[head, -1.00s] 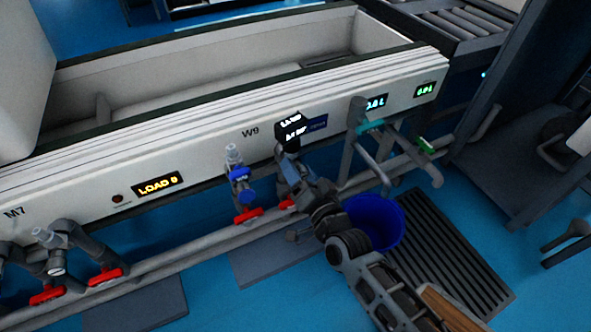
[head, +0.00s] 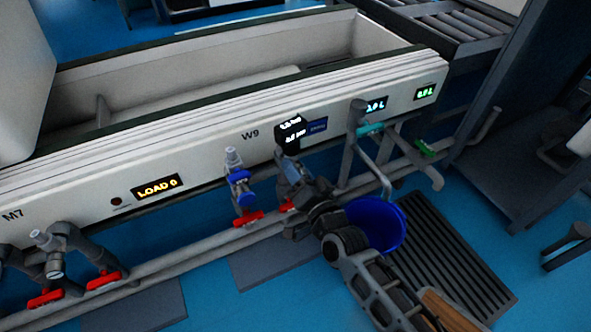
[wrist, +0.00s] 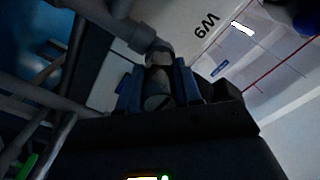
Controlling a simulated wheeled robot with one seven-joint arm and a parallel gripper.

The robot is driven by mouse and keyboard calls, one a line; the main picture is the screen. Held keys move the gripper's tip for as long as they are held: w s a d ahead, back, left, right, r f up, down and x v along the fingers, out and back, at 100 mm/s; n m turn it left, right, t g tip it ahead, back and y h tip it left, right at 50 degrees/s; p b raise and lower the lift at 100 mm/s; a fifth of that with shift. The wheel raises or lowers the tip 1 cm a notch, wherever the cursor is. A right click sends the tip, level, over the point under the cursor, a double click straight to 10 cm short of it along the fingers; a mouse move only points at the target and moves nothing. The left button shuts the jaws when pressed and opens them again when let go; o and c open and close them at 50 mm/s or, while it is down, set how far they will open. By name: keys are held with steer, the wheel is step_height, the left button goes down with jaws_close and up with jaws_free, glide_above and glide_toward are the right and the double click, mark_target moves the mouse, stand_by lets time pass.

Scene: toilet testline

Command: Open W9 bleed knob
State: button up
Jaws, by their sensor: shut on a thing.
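The W9 station is marked by a black label (head: 250,134) on the white panel, and the label shows upside down in the wrist view (wrist: 207,25). In the wrist view the bleed knob (wrist: 158,103) is a small dark-grey round piece with a slot across its face, on the end of a grey pipe fitting (wrist: 158,56). My gripper (wrist: 160,88) has one blue-grey finger on each side of this knob and is shut on it. In the head view my gripper (head: 290,178) is below the black display; my own wrist hides the knob.
A blue valve (head: 239,188) and a red handle (head: 249,218) stand just left of my gripper. A black display (head: 291,132) is above it. A long grey pipe (head: 205,240) runs below.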

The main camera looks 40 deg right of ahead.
steer(key=shift+w+a+r+n+p, duration=0.1)
steer(key=shift+a+r+n+p, duration=0.1)
steer(key=shift+n+p, duration=0.2)
steer(key=shift+c, duration=0.3)
steer(key=shift+n+p, duration=0.8)
steer(key=shift+n, duration=0.3)
steer(key=n+p, duration=0.2)
steer(key=n, duration=0.3)
steer(key=shift+d+p, duration=0.1)
steer(key=shift+p, duration=0.3)
steer(key=n, duration=0.5)
steer(key=shift+p, duration=0.4)
steer(key=n, duration=0.4)
steer(key=shift+d+n, duration=0.1)
steer(key=shift+n, duration=0.3)
steer(key=o, duration=1)
steer(key=shift+d, duration=0.1)
steer(key=shift+o, duration=0.2)
steer(key=shift+f, duration=0.1)
